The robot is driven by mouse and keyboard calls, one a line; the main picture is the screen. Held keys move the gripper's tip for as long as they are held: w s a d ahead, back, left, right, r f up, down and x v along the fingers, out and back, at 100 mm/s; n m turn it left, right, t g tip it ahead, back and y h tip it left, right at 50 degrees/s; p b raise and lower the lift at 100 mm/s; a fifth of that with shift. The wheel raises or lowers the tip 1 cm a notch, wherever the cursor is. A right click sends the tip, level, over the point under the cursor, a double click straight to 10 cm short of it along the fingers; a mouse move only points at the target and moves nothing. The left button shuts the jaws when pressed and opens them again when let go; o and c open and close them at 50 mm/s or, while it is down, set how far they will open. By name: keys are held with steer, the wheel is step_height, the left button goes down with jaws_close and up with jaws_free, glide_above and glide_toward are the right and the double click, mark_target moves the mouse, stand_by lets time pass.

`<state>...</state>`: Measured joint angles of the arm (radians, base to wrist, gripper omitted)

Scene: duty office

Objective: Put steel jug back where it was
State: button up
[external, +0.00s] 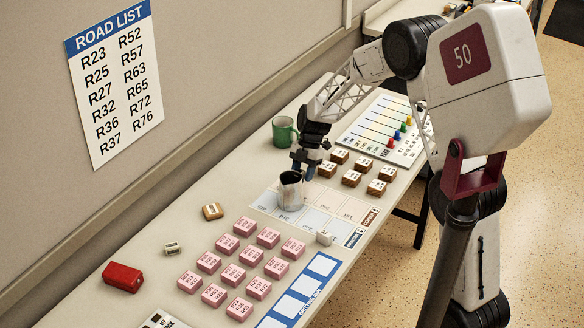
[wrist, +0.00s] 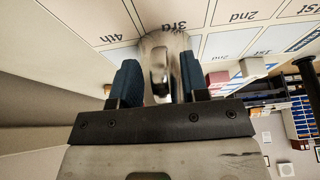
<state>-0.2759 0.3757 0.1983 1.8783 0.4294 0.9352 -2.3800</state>
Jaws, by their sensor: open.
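The steel jug (external: 291,194) is a shiny grey cylinder with a dark open top. It stands upright on the printed board (external: 345,208) of labelled cells, near its far-left part. In the wrist view the jug (wrist: 176,42) covers part of the cell marked 3rd, with its handle facing me. My gripper (external: 303,170) is at the jug's upper side, its blue fingertips pointing down. In the wrist view my gripper (wrist: 160,68) is open, with one finger on each side of the handle. I cannot tell whether either finger touches the jug.
A green mug (external: 284,132) stands behind the gripper. Brown blocks (external: 351,178) stand to the right, and pink blocks (external: 233,274) fill the front of the table. A small white object (external: 325,238) sits at the board's near edge. A red box (external: 122,277) lies far left.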

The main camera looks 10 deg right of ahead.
steer(key=v, duration=1.1)
stand_by(0.6)
steer(key=s+d+r+m+t+h, duration=0.1)
steer(key=s+d+r+m+t, duration=0.1)
steer(key=s+d+r+m, duration=0.65)
steer(key=s+d+r+m+t, duration=0.1)
steer(key=s+d+r+m, duration=0.45)
steer(key=s, duration=0.55)
steer(key=s+d+m+t, duration=0.1)
steer(key=s+d+m, duration=0.2)
steer(key=s, duration=0.5)
steer(key=s+d+r+m+t+h, duration=0.1)
steer(key=s+d+m, duration=0.2)
steer(key=s+m, duration=0.2)
steer(key=s+d+m+h, duration=0.1)
steer(key=s+d+m, duration=0.2)
steer(key=s, duration=0.8)
steer(key=shift+s+d+r+m+t, duration=0.3)
steer(key=shift+m+t, duration=0.1)
steer(key=shift+m, duration=0.7)
